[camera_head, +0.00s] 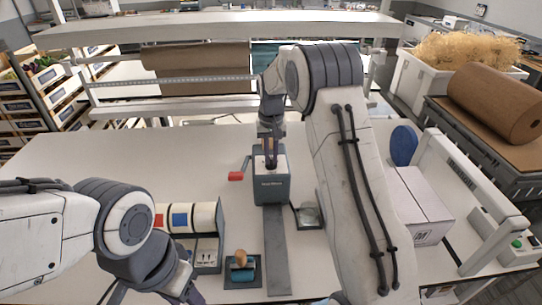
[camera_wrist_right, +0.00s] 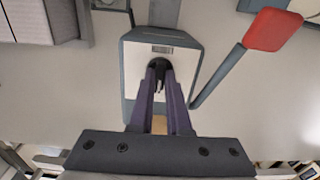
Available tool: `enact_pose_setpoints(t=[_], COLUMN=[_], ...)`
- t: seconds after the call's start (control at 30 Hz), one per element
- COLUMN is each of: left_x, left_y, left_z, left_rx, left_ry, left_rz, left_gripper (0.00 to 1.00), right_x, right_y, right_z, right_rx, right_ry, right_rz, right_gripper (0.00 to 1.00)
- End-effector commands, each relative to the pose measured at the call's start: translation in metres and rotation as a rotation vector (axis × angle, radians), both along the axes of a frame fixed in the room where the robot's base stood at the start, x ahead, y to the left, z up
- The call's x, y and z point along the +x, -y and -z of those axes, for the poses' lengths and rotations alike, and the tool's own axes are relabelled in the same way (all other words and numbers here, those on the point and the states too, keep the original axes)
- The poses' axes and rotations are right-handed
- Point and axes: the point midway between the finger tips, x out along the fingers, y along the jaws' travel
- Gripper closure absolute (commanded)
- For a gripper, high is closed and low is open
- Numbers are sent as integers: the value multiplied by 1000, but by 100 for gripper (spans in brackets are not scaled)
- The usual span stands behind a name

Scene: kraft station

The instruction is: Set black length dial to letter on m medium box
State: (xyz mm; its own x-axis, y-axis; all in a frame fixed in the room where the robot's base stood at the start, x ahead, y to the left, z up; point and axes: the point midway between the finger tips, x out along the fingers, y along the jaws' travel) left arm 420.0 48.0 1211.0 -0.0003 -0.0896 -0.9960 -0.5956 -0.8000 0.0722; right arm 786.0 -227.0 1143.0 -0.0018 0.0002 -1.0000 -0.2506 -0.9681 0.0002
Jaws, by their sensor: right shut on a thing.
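The tape machine (camera_head: 271,190) is a grey-blue box with a pale top, standing mid-table. In the right wrist view its pale top face (camera_wrist_right: 185,65) carries a small display (camera_wrist_right: 162,49) and the black dial (camera_wrist_right: 158,63). My right gripper (camera_head: 270,158) reaches down onto this face. Its purple fingers (camera_wrist_right: 160,85) are shut on the black dial and partly cover it. The dial's setting and the display text are too small to read. The medium box (camera_head: 425,205), a pale carton with a letter mark, lies at the right. My left gripper (camera_head: 187,292) is at the bottom edge, its fingertips hidden.
A lever with a red handle (camera_head: 236,176) sticks out left of the machine. A grey strip (camera_head: 276,250) runs from its front. The left table top (camera_head: 80,155) is clear.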

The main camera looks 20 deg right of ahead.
Motion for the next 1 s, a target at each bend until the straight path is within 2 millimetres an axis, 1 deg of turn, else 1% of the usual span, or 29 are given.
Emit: enact_pose_setpoints(t=[0.53, 0.57, 0.6, 0.63, 0.9, 1.0], left_x=[0, 0, 0, 0, 0, 0], left_y=[0, 0, 0, 0, 0, 0], left_z=[-1, -1, -1, -1, 0, 1], left_rx=[0, 0, 0, 0, 0, 0], left_ry=[0, 0, 0, 0, 0, 0], left_rz=[0, 0, 0, 0, 0, 0], left_gripper=[50, 50, 50, 50, 50, 50], right_x=[2, 2, 2, 2, 1, 1], right_y=[0, 0, 0, 0, 0, 0], right_z=[-2, -2, -2, -2, -1, -4], right_rx=[-1, -1, -1, -1, 0, 0], right_ry=[8, 9, 8, 8, 4, 5], right_rz=[28, 28, 28, 27, 27, 27], right_gripper=[100, 77, 62, 55, 55, 55])
